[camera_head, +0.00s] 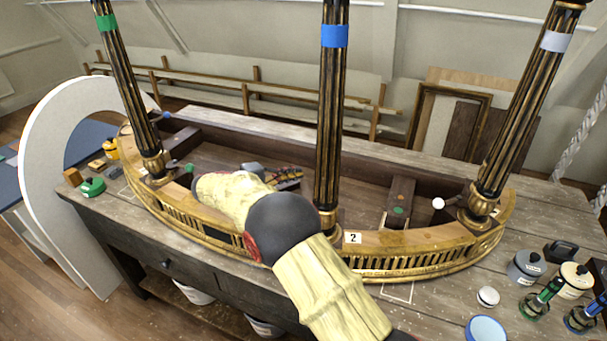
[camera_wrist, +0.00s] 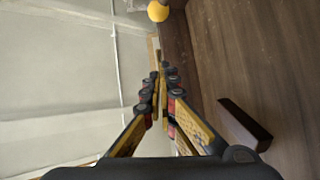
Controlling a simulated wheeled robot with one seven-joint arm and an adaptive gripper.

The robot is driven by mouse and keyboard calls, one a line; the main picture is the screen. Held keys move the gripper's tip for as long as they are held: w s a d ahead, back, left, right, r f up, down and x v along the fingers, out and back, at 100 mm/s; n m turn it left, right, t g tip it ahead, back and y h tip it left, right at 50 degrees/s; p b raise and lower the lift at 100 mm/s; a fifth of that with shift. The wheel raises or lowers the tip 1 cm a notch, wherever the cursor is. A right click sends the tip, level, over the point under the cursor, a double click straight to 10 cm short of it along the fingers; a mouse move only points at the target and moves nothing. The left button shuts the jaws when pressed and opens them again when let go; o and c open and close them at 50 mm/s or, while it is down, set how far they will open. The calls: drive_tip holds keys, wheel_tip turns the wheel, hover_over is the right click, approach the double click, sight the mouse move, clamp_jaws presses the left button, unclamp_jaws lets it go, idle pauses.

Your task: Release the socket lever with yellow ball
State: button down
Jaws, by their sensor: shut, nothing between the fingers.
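The yellow ball (camera_wrist: 158,12) shows at the top edge of the wrist view, ahead of my fingertips and apart from them. Its lever and socket cannot be made out there. I cannot find the yellow ball in the head view; my arm and the middle column cover part of that area. My gripper (camera_wrist: 160,85) is shut and empty, its fingertips together and pointing towards the ball. In the head view my gripper (camera_head: 287,178) is inside the console, just left of the middle column, partly hidden behind my arm. The gilt console (camera_head: 195,222) stands on the workbench.
The middle column (camera_head: 332,120) has a blue band, the left column (camera_head: 130,80) green, the right column (camera_head: 525,100) pale lilac. A white ball (camera_head: 438,203) sits by the right column. Pots (camera_head: 526,267) stand at right; a white arch (camera_head: 50,150) stands at left.

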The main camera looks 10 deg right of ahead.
drive_tip(key=w+a+r+p, duration=0.1)
drive_tip(key=w+a, duration=0.1)
drive_tip(key=a, duration=0.4)
drive_tip(key=shift+w+a, duration=0.25)
drive_tip(key=shift+w, duration=0.05)
drive_tip(key=shift+r, duration=0.1)
